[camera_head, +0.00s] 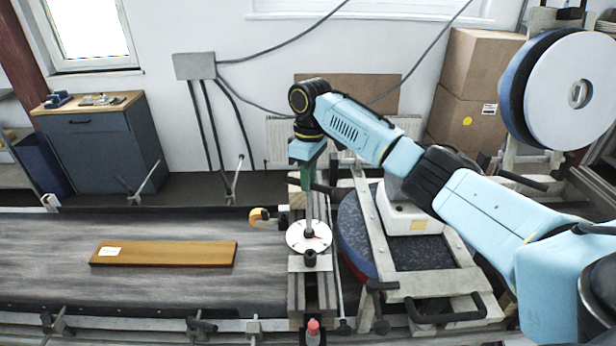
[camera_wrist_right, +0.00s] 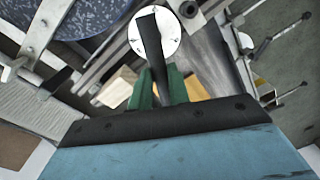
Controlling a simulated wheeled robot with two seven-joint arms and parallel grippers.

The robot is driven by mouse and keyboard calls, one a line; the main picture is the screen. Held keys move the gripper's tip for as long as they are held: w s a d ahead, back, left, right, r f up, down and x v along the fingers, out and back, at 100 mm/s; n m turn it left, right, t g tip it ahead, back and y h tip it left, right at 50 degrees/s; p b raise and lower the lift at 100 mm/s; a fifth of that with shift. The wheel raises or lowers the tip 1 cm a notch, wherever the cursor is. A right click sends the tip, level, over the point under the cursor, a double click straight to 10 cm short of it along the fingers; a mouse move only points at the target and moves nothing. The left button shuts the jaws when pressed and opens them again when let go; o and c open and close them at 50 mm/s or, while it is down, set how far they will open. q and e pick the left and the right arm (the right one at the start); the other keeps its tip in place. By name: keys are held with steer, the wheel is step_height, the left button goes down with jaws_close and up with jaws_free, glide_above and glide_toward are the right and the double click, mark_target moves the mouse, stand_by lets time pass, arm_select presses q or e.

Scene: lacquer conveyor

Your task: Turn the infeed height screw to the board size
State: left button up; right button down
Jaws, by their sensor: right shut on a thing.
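The infeed height screw shows as a grey upright shaft (camera_head: 309,215) over a round white dial (camera_head: 298,241). My right gripper (camera_head: 307,178) reaches it from above, its green fingers shut on the shaft's upper end. In the right wrist view the green fingers (camera_wrist_right: 160,88) lie on both sides of a dark bar (camera_wrist_right: 152,45), which runs to the white dial (camera_wrist_right: 170,28). The dial's markings are too small to read. A brown wooden board (camera_head: 170,254) with a white label lies flat on the belt, left of the dial. My left gripper is not in view.
The grey conveyor belt (camera_head: 60,270) runs left from the screw's frame. A machine with a dark blue round pad (camera_head: 355,235) and metal bars stands right of the screw. A red-topped knob (camera_head: 313,327) is in front. A large white disc (camera_head: 560,110) is at the upper right.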

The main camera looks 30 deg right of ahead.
steer(key=shift+m, duration=1.3)
steer(key=shift+r, duration=0.1)
steer(key=c, duration=1.3)
jaws_free()
steer(key=r, duration=0.9)
steer(key=d+r, duration=0.1)
steer(key=r, duration=0.3)
steer(key=shift+w+r, duration=0.15)
